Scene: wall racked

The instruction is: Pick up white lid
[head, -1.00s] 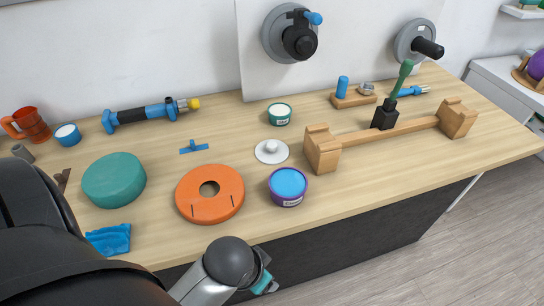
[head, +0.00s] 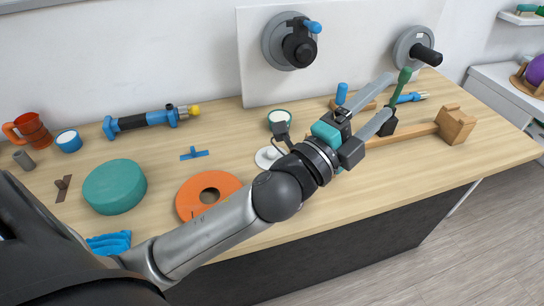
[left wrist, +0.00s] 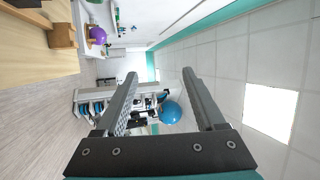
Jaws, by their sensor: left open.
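The white lid (head: 264,158) is a flat round disc with a knob. It lies on the wooden table in the head view, partly hidden behind my left arm. My left gripper (head: 388,96) is open and empty, raised above the table to the right of the lid. Its two fingers point up and to the right, away from the lid. The left wrist view shows the spread fingers (left wrist: 160,95) with nothing between them, facing the far room. The lid does not show in the left wrist view. My right gripper is not in view.
An orange ring (head: 190,192) and a teal disc (head: 114,187) lie to the left. Wall-mounted handles (head: 290,42) rise behind the table.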

